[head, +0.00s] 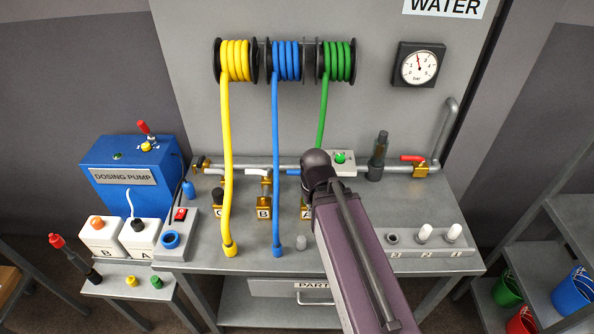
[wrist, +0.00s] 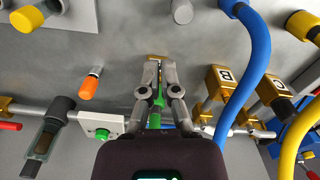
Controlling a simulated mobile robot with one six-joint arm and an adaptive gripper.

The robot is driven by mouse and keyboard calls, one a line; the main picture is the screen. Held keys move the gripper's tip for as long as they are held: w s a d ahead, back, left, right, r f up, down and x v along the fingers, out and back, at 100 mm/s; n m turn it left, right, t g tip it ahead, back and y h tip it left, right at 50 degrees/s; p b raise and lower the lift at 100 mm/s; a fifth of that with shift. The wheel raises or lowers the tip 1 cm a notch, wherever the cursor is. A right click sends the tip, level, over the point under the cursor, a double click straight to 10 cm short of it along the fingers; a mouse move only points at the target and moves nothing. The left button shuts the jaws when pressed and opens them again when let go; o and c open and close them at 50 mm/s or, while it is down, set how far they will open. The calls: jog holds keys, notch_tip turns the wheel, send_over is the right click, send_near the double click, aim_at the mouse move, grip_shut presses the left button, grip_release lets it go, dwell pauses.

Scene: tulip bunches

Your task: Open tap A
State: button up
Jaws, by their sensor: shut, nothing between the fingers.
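Tap A is the brass tap with an A label (head: 306,212) at the table's back, partly hidden behind my arm in the head view. In the wrist view a brass edge (wrist: 157,56) shows at my fingertips, with the rest covered by the fingers. My gripper (wrist: 161,66) is shut and empty, its tips at or very close to that brass edge; contact cannot be told. A green part (wrist: 155,119) shows behind the fingers; whether it is hose or handle is unclear. In the head view the fingers are hidden by my arm.
Tap B (head: 264,211) stands beside tap A, with tap C (head: 220,210) farther left. The blue hose (head: 276,160) and yellow hose (head: 227,160) hang close by; the green hose (head: 323,115) runs down behind my arm. A green-button box (wrist: 103,129) is near my gripper.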

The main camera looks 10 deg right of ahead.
aim_at(292, 171)
jog(key=o, duration=0.7)
jog(key=shift+w, duration=0.2)
jog(key=shift+c, duration=0.2)
jog(key=shift+o, duration=0.3)
jog(key=shift+w+r+n, duration=0.15)
jog(key=shift+w+n, duration=0.2)
jog(key=shift+n, duration=0.05)
jog(key=w+r+n+p, duration=0.1)
jog(key=w+n, duration=0.1)
jog(key=w, duration=0.1)
jog(key=w+r+n+t+y+p, duration=0.1)
jog(key=w+n, duration=0.2)
jog(key=w+d+r+n+y, duration=0.1)
jog(key=w+n, duration=0.1)
jog(key=w, duration=0.1)
jog(key=shift+w+p, duration=0.3)
jog(key=shift+p, duration=0.1)
jog(key=w+d+r+n+t+y+p, duration=0.2)
jog(key=w+r+n, duration=0.1)
jog(key=w+n, duration=0.5)
jog(key=shift+w+d+r, duration=0.15)
jog(key=shift+w, duration=0.5)
jog(key=b+x, duration=1.2)
jog(key=x, duration=0.2)
jog(key=shift+d, duration=0.1)
jog(key=shift+r, duration=0.1)
jog(key=shift+c, duration=0.3)
